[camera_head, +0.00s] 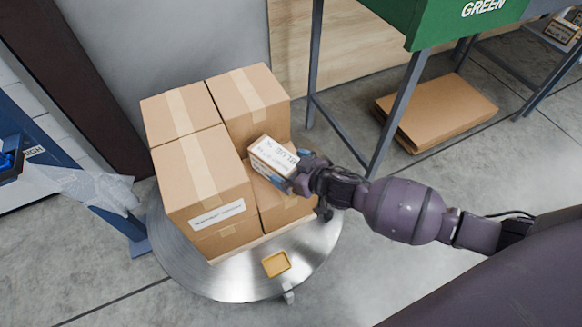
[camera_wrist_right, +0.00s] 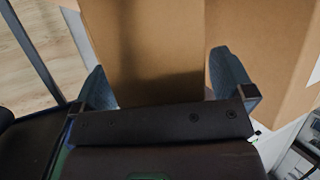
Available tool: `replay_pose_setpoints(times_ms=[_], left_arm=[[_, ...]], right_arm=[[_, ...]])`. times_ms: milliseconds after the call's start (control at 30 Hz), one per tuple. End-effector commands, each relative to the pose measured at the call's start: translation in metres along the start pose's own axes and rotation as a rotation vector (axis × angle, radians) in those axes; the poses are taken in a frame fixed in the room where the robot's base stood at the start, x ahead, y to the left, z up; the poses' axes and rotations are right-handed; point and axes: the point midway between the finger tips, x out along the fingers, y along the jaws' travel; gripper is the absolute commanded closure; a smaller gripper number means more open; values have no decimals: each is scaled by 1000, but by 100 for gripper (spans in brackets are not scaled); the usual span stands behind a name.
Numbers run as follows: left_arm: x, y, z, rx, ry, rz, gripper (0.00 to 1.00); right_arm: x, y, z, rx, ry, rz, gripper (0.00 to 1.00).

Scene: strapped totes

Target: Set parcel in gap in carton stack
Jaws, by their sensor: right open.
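The parcel (camera_head: 273,155), a small box with a white printed label on top, sits at the front right of the carton stack (camera_head: 205,172), in the gap between taller cartons and above a lower carton (camera_head: 279,205). It looks slightly tilted; whether it rests fully on that carton is hard to tell. My right gripper (camera_head: 299,173) is at the parcel's right side, its fingers partly hidden. In the right wrist view the right gripper (camera_wrist_right: 166,88) has its fingers spread apart, with a brown cardboard face between and beyond them. My left gripper is out of view.
A green bin on a grey-legged stand (camera_head: 397,110) is at the right. Flat cardboard (camera_head: 440,108) lies on the floor. A blue frame (camera_head: 85,190) stands left.

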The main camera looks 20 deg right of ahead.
Motion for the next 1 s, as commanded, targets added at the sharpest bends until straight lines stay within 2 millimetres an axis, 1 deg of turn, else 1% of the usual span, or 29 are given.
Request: replay_pose_setpoints(times_ms=[167,267,500,700,833,1000], left_arm=[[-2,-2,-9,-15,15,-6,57],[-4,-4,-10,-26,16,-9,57],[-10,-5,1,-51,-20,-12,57],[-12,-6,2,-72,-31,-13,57],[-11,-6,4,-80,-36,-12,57],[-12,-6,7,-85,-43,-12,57]], right_arm=[[-19,1,-4,-3,4,1,0],[-35,1,-6,-3,5,3,0],[-74,1,-6,-2,6,2,0],[-102,1,-4,-2,5,3,0],[-113,0,-3,0,4,1,0],[-120,0,-1,-1,2,1,0]])
